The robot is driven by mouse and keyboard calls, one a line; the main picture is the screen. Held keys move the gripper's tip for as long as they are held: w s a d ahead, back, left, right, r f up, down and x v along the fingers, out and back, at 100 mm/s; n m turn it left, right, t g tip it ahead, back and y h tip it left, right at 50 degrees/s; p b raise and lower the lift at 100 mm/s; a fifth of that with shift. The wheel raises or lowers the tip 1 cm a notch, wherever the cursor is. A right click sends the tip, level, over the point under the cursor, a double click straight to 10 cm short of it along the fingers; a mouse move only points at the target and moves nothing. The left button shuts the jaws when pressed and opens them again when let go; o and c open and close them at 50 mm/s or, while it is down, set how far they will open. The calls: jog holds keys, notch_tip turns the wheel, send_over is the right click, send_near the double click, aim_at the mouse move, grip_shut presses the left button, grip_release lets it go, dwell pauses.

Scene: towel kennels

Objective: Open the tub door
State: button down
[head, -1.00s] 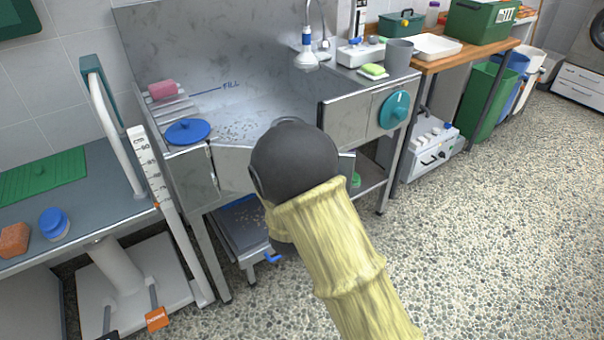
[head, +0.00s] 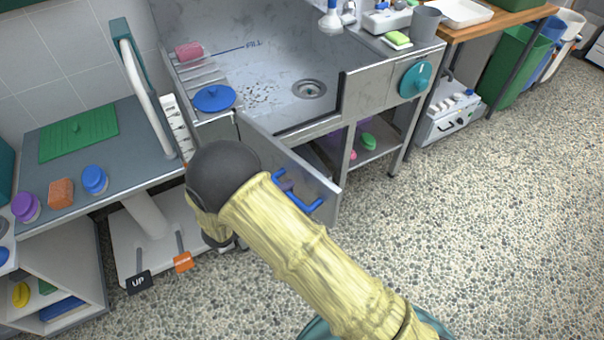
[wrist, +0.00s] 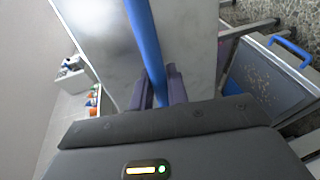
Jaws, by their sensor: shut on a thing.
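The steel tub (head: 290,85) stands against the wall, with a drain in its floor. Its door (head: 265,145) is hinged at the left of the front opening and stands swung outward, so the opening is clear. A blue bar handle (head: 308,208) is on the door's outer face. In the wrist view my gripper (wrist: 161,90) is shut on the blue handle (wrist: 143,35), with the pale door panel (wrist: 185,45) just beyond it. In the head view my arm covers most of the gripper and part of the door's outer face.
A grooming table with a green mat (head: 78,135) is at the left. A tray-like unit with its own blue handle (wrist: 290,50) lies low beside the door in the wrist view. A shelf under the tub holds a green item (head: 368,142). Pebbled floor is free at right.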

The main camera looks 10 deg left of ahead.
jog(key=shift+s+a+m+g+h+p, duration=0.4)
jog(key=shift+s+a+m+h, duration=0.15)
jog(key=shift+s+a, duration=0.3)
jog(key=c, duration=1.4)
grip_release()
jog(key=shift+c, duration=0.2)
jog(key=v, duration=1.7)
jog(key=shift+s+a+b, duration=0.15)
jog(key=shift+a+b, duration=0.05)
jog(key=shift+b, duration=0.2)
jog(key=shift+f, duration=0.1)
